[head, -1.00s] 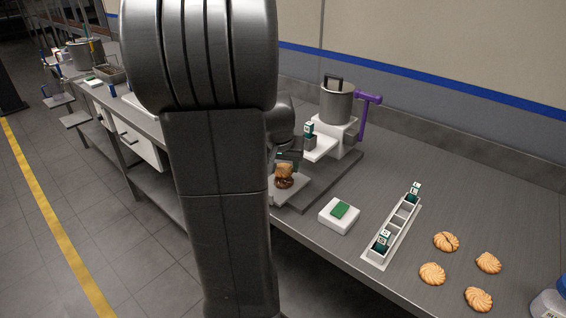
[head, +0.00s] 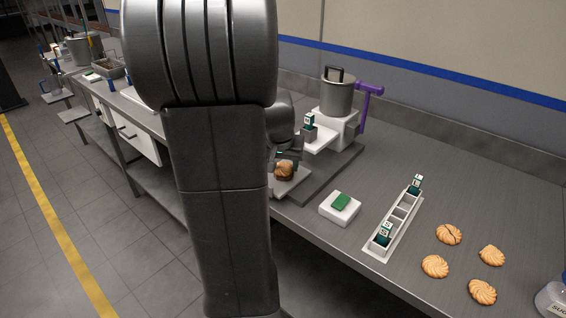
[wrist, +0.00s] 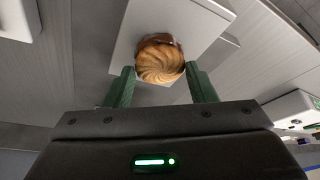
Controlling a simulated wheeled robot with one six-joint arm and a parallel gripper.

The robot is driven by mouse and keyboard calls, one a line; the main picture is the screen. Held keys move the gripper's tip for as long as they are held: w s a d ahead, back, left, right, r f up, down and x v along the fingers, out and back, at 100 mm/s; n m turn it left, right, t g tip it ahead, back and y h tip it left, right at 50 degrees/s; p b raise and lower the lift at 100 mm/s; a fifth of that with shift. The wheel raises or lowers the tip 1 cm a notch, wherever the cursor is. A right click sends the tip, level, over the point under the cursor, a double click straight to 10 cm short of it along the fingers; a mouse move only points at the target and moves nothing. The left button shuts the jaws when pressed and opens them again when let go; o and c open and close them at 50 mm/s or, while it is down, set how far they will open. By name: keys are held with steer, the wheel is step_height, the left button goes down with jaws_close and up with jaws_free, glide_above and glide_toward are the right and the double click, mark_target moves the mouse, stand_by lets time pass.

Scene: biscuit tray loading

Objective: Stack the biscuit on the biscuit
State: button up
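A golden swirled biscuit (wrist: 160,66) lies between my gripper's green fingertips in the wrist view. The pair also shows in the head view, where the golden biscuit (head: 284,168) covers most of the darker one. They stand on a small light-grey square plate (head: 293,187). My arm hides part of the plate in the head view.
A scale with a pot (head: 337,95) and purple handle stands behind. A white block with a green pad (head: 340,207) and a narrow white tray with green-white blocks (head: 378,250) lie to the right. Several loose biscuits (head: 449,234) sit at the far right of the counter.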

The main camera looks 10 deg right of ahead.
steer(key=shift+o, duration=0.5)
steer(key=shift+r, duration=0.1)
steer(key=shift+r+p, duration=1.75)
steer(key=shift+r, duration=0.45)
steer(key=o, duration=0.5)
steer(key=shift+o, duration=0.2)
steer(key=v, duration=1.3)
steer(key=shift+r, duration=0.3)
steer(key=shift+s, duration=0.15)
